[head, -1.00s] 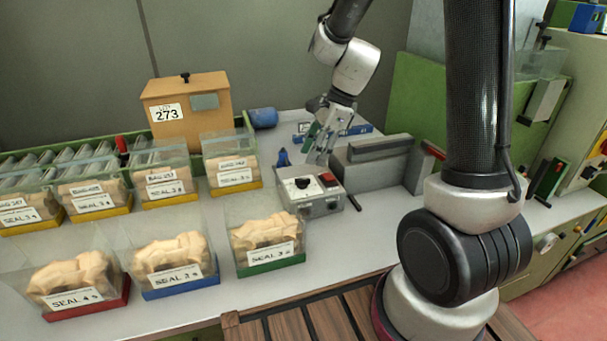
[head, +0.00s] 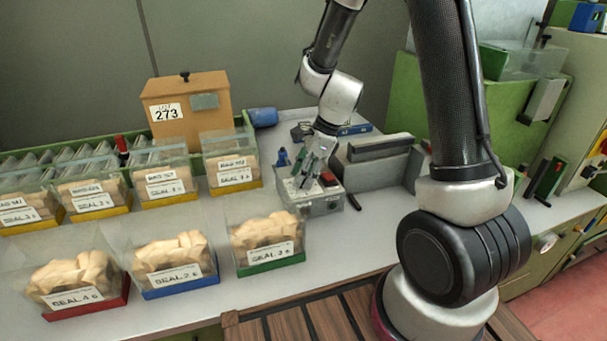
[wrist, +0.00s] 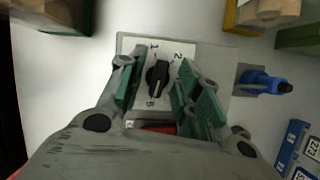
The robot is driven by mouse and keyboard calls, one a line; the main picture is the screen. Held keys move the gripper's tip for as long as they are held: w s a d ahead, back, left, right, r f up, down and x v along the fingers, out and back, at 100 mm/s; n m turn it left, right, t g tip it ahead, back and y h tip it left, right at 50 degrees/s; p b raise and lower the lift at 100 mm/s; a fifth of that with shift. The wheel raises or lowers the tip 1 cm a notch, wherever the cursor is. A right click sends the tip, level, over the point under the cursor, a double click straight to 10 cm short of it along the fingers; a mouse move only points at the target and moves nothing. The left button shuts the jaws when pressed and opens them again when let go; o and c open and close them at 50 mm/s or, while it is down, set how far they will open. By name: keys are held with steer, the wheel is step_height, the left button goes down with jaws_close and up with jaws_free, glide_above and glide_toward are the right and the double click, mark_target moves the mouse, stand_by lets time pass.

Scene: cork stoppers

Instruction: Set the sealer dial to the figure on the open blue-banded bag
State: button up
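The open bag with the blue band (head: 181,287) stands in the front row, middle. Its label (head: 178,277) reads SEAL and a small figure, blurred, perhaps 2 or 3. The sealer's control box (head: 320,207) stands right of the bags; my gripper (head: 308,172) hangs over it and hides most of the dial. In the wrist view, the black dial knob (wrist: 157,77) sits on a white plate (wrist: 178,52) with figures 1 and 2 at its top. My gripper (wrist: 160,88) is open, green fingers left and right of the knob. Contact and exact pointer setting are unclear.
A red-banded bag (head: 88,303) and a green-banded bag (head: 272,262) flank the blue one. Several yellow-banded bags (head: 94,215) stand behind. A red switch (head: 328,179) sits beside the dial. A blue object (wrist: 262,83) stands near the box.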

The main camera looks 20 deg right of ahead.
jaws_close()
